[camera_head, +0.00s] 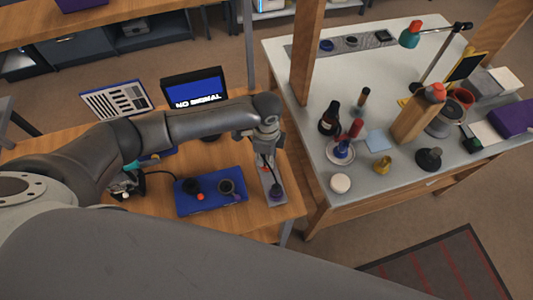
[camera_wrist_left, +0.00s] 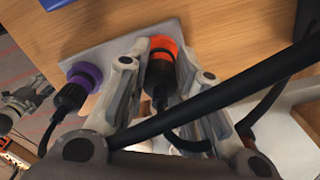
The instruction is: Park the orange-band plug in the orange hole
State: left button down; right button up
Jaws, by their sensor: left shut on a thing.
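The orange-band plug (camera_wrist_left: 161,62) is a black plug with a bright orange ring and a cable. My left gripper (camera_wrist_left: 158,75) is shut on it, one finger on each side. The orange end is at the grey plate (camera_wrist_left: 118,45); I cannot tell whether it sits in a hole or just above one. The orange hole is hidden. A purple-band plug (camera_wrist_left: 82,82) stands in the same plate. In the head view my left gripper (camera_head: 267,162) is over the far part of the plate (camera_head: 264,187), largely hidden by its wrist. Grey jointed parts (camera_wrist_left: 25,100), apparently my right gripper, show at the wrist view's left edge.
A blue mat (camera_head: 212,207) with dark round parts and a small orange-red piece lies left of the plate. A monitor (camera_head: 195,92) stands behind. A black cable (camera_wrist_left: 230,90) crosses the wrist view. The white-topped bench (camera_head: 345,205) at right is cluttered.

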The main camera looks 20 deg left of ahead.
pick_arm(q)
jog(key=shift+f, duration=0.3)
dwell(0.5)
jog(key=shift+f, duration=0.2)
dwell(0.5)
jog(key=c, duration=1.2)
grip_release()
jog(key=shift+r, duration=0.15)
notch_tip(320, 180, up, 12)
jog(key=shift+f, duration=0.15)
